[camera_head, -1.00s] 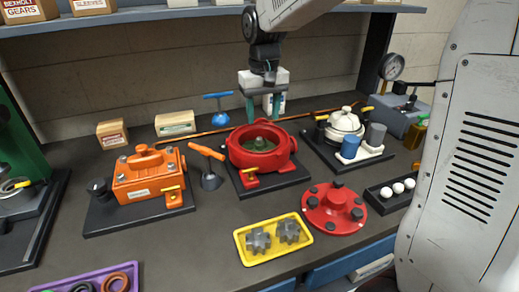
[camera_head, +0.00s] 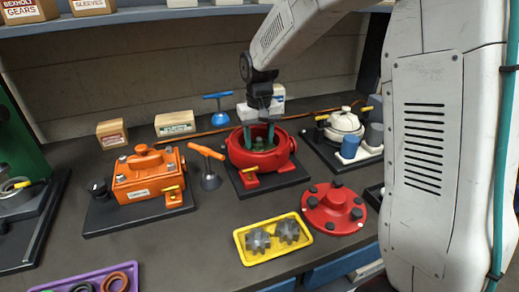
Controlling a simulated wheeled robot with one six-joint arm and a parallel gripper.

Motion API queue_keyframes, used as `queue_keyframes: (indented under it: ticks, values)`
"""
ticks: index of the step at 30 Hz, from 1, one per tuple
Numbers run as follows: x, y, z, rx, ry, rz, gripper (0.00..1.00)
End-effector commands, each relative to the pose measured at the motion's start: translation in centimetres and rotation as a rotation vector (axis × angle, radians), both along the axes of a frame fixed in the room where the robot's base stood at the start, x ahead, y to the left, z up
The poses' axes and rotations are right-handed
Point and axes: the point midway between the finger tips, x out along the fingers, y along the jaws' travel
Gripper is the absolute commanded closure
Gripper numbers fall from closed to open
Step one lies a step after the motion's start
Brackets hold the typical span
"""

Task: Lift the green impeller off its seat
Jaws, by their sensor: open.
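The red motor housing (camera_head: 237,157) stands open on a dark base plate near the middle of the bench. The green impeller (camera_head: 258,142) sits inside it, and only part of it shows past my fingers and the rim. My gripper (camera_head: 257,140) points down over the housing. Its two teal fingers are apart, one on each side of the impeller's hub, with the tips at or inside the rim. I cannot tell whether the fingers touch the impeller.
A red cover (camera_head: 334,208) lies at the front right, beside a yellow tray (camera_head: 273,258) with two grey gears. An orange-handled tool (camera_head: 208,167) stands close left of the housing. An orange motor (camera_head: 148,177) is farther left, and a white pump (camera_head: 344,123) is to the right.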

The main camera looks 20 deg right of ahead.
Motion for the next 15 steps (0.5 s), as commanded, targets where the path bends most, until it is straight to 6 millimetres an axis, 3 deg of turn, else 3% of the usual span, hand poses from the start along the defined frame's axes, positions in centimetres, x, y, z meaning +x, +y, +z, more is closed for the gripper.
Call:
queue_keyframes:
  ticks: [3,9,15]
  values:
    - [0.00,0.02,0.03,0.000,0.000,0.000,0.49]
    - [0.00,0.03,0.05,0.000,0.000,0.000,1.00]
    - [0.05,0.03,0.12,0.000,-0.002,0.000,1.00]
